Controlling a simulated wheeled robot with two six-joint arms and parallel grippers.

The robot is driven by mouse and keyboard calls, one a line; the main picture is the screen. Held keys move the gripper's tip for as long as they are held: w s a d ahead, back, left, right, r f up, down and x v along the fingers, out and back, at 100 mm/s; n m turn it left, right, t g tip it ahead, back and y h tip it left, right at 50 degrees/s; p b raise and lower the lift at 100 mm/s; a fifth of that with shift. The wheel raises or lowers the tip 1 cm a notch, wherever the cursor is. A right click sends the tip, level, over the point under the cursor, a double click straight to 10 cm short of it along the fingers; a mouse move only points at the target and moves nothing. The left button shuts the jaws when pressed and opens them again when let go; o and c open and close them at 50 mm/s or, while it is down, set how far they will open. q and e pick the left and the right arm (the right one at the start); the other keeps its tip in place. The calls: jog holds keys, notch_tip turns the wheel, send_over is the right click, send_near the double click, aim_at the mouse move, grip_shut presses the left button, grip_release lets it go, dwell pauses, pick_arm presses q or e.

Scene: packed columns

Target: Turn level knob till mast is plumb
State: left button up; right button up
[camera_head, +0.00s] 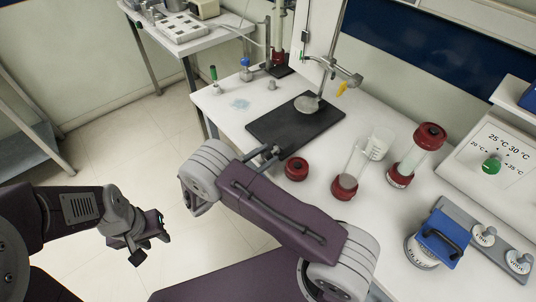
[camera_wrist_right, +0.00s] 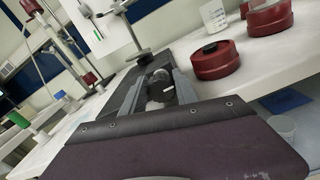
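The mast is a thin metal rod (camera_head: 341,22) rising from a black base plate (camera_head: 318,121) on the bench, with a clamp on it. It looks tilted in the head view, but I cannot tell how far from plumb it stands. The level knob (camera_wrist_right: 160,86), dark with a white mark, sits at the plate's near edge in the right wrist view. My right gripper (camera_head: 266,156) is there, its fingers (camera_wrist_right: 161,92) on either side of the knob; whether they press on it is unclear. My left gripper (camera_head: 149,246) hangs empty over the floor, fingers apart.
A red cap (camera_head: 296,169) lies close beside my right gripper. A control box with a green knob (camera_head: 491,166) is at far right.

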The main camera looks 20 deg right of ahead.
jog(key=shift+d, duration=0.1)
grip_shut()
jog(key=shift+r+n, duration=0.1)
jog(key=shift+n, duration=0.3)
jog(key=shift+n+p, duration=0.75)
jog(key=shift+n, duration=0.25)
jog(key=shift+w+n+p, duration=0.15)
jog(key=shift+n+p, duration=0.45)
jog(key=shift+n, duration=1.6)
